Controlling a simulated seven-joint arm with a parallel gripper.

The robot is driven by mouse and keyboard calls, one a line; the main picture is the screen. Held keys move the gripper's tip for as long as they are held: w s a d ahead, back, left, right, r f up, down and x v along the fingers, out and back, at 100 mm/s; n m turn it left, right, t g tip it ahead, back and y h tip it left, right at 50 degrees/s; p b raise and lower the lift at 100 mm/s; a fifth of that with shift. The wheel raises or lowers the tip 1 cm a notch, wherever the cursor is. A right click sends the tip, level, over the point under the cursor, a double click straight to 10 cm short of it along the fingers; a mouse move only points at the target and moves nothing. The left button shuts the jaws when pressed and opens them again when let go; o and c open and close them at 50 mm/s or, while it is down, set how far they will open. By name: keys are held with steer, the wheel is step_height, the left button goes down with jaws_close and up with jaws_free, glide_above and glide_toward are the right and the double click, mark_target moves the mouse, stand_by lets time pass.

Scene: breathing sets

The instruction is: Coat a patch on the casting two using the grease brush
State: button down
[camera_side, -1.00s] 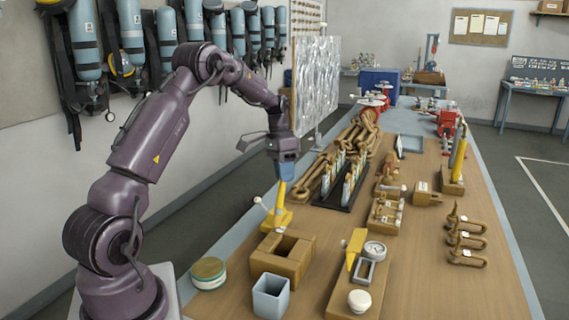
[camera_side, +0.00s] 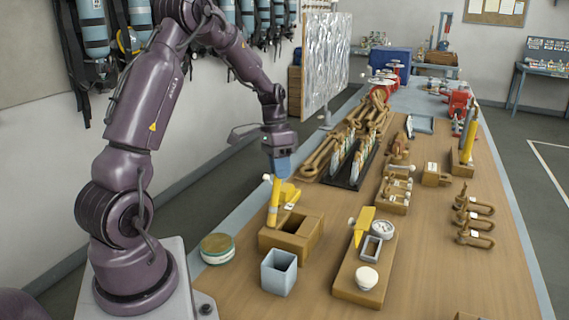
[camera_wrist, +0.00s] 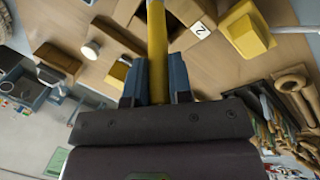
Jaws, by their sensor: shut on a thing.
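My gripper (camera_side: 281,172) is shut on a yellow handle (camera_side: 274,200), apparently the grease brush; the handle also shows between the fingers in the wrist view (camera_wrist: 157,55). It points down at the back left of a tan block with a square opening (camera_side: 312,238). Its bristles are not visible, and I cannot tell if it touches the block. In the wrist view a white tag marked "2" (camera_wrist: 200,29) sits beside a yellow block (camera_wrist: 247,28). That yellow block (camera_side: 289,192) stands just behind the tan block in the side view. Which body is casting two is unclear.
A grey open cup (camera_side: 279,272) and a green-banded tin (camera_side: 217,248) stand in front. A tan base (camera_side: 350,288) with a gauge (camera_side: 383,229) and white knob is to the right. A black rack (camera_side: 343,178) lies behind.

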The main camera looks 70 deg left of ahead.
steer(key=shift+s+d, duration=0.55)
steer(key=shift+w+a, duration=3.35)
step_height(320, 180, up, 8)
steer(key=shift+w+a+r, duration=0.1)
step_height(320, 180, up, 4)
steer(key=s+d, duration=0.3)
steer(key=shift+s+x, duration=0.2)
steer(key=shift+x, duration=0.7)
steer(key=shift+s+x, duration=0.15)
steer(key=shift+x, duration=0.7)
steer(key=shift+s+x, duration=0.2)
steer(key=shift+x, duration=0.7)
steer(key=shift+a, duration=0.15)
